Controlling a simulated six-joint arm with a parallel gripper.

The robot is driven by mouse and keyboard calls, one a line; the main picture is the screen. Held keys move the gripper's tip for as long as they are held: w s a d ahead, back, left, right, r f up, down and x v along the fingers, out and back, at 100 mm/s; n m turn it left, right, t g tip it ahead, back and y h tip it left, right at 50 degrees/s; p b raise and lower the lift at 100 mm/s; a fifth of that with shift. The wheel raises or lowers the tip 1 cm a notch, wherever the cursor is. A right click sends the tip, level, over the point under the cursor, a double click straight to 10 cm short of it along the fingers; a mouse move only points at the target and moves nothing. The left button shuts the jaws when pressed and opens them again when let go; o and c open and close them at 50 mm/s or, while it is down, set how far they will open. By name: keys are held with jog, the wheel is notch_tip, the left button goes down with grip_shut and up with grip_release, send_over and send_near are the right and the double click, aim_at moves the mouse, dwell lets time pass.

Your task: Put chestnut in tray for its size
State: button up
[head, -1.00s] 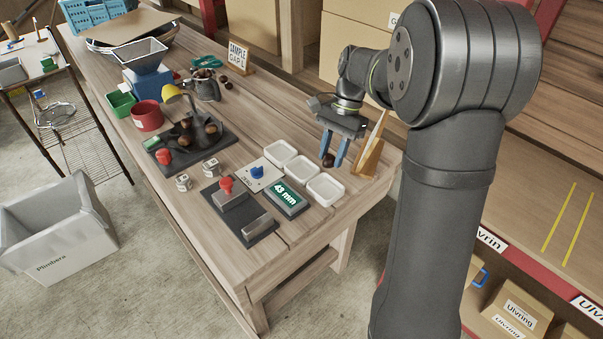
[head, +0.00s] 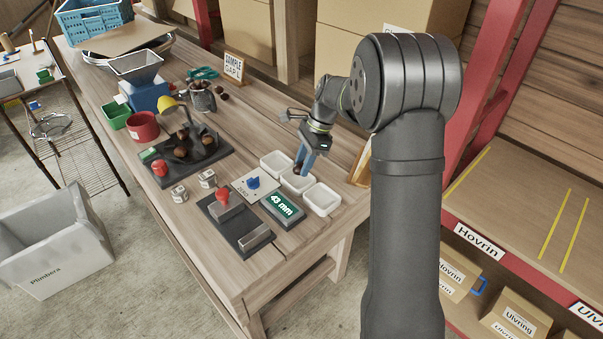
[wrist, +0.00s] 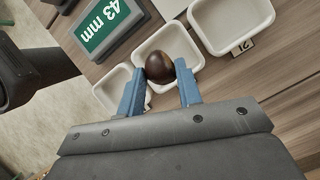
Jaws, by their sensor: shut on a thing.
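My gripper (head: 301,171) is over the middle one of three white trays, fingers pointing down. In the wrist view its blue fingers (wrist: 160,92) are shut on a dark brown chestnut (wrist: 160,68). The chestnut shows against the inside of the middle tray (wrist: 172,34); its exact height above the tray floor is hard to tell. The head view also shows the middle tray (head: 291,188), between the far tray (head: 276,156) and the near tray (head: 322,209). A display (head: 283,210) beside the trays reads 43 mm.
A gauge with a red knob (head: 221,196) and a white card with a blue piece (head: 253,182) stand left of the trays. A dark board with chestnuts (head: 187,158) lies farther left. A wooden stand (head: 360,166) is to the right.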

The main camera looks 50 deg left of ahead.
aim_at(302, 182)
jog(key=shift+s+a+f, duration=0.15)
jog(key=shift+a+f, duration=0.15)
jog(key=shift+f, duration=1.9)
jog(key=shift+f, duration=0.1)
jog(key=o, duration=0.7)
jog(key=shift+o, duration=0.2)
jog(key=v, duration=1.2)
